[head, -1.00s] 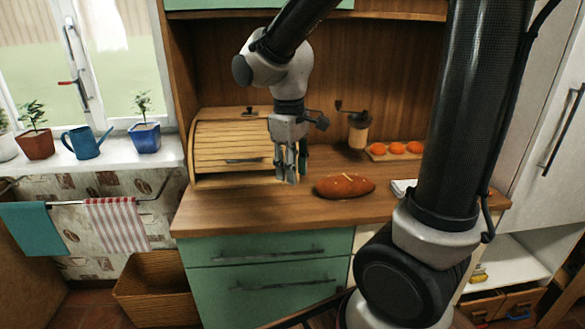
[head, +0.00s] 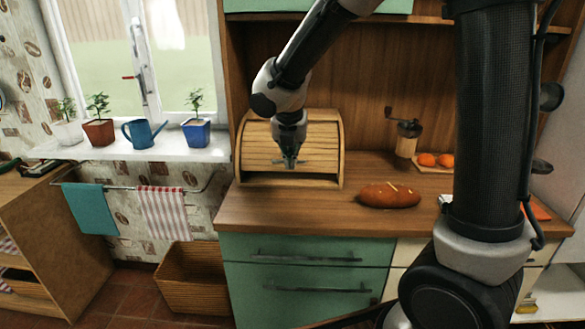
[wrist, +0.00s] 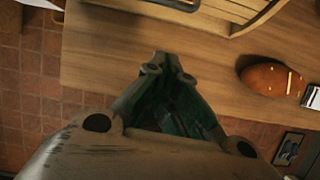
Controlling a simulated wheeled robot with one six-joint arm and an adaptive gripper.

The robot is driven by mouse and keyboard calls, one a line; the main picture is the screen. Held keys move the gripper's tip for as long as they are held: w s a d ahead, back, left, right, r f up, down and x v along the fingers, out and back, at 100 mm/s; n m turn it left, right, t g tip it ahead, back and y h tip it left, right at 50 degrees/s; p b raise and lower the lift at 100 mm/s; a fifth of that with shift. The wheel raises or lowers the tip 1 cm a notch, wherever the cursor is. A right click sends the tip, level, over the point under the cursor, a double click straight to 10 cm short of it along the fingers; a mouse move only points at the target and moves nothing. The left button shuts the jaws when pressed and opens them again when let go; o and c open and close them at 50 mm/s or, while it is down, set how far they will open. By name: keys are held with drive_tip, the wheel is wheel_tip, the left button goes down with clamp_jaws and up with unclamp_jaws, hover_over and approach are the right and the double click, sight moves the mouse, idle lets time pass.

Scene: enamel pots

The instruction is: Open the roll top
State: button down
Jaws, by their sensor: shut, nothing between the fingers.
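The roll top (head: 262,148) is a wooden bread box with a slatted curved front, at the back left of the counter. Its slatted front is down, and a dark handle bar (head: 270,161) shows low on it. My gripper (head: 290,163) is shut and empty, pointing down in front of the roll top and overlapping the handle in the head view. I cannot tell from this view whether they touch. In the wrist view, my gripper (wrist: 168,62) is over the counter's front part, and the box's lower edge (wrist: 240,12) shows at the top, apart from the fingertips.
A brown loaf (head: 389,195) lies on the wooden counter (head: 290,212) right of the box. A coffee grinder (head: 407,137) and several orange fruits (head: 436,160) stand farther right. A windowsill (head: 130,150) with plants and a blue watering can (head: 140,132) is at left.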

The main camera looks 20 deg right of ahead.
drive_tip(key=shift+n, duration=0.3)
drive_tip(key=x, duration=0.9)
drive_tip(key=shift+d+f, duration=0.2)
drive_tip(key=shift+f, duration=0.2)
drive_tip(key=w+r, duration=0.1)
drive_tip(key=w, duration=0.1)
drive_tip(key=shift+w+d+r, duration=0.25)
drive_tip(key=shift+d+r, duration=0.1)
drive_tip(key=shift+w+d+r, duration=0.1)
drive_tip(key=shift+w+r, duration=0.25)
drive_tip(key=shift+r, duration=0.05)
